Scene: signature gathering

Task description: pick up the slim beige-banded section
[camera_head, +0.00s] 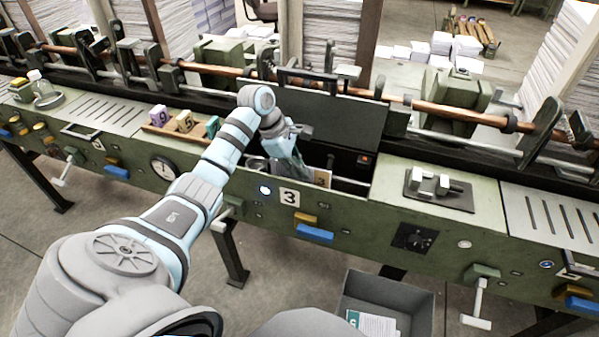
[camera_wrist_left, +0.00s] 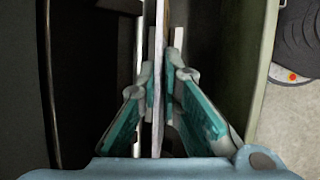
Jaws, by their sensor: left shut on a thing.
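My left gripper (camera_head: 297,166) reaches down into the open dark bay above the number 3 plate. In the left wrist view, its teal-padded fingers (camera_wrist_left: 161,78) are shut on a slim upright section (camera_wrist_left: 158,100), seen edge-on as a thin pale strip between them. In the head view, a small beige piece (camera_head: 322,178) shows at the bay's front edge just right of the gripper; I cannot tell whether it is part of the held section. The arm and fingers hide much of the bay. My right gripper is not in view.
The green machine front (camera_head: 359,213) bounds the bay. A raised black lid (camera_head: 335,123) stands behind it. Numbered blocks (camera_head: 184,121) sit on a tray to the left, and a metal fixture (camera_head: 436,185) is to the right. A grey bin (camera_head: 391,295) stands on the floor below.

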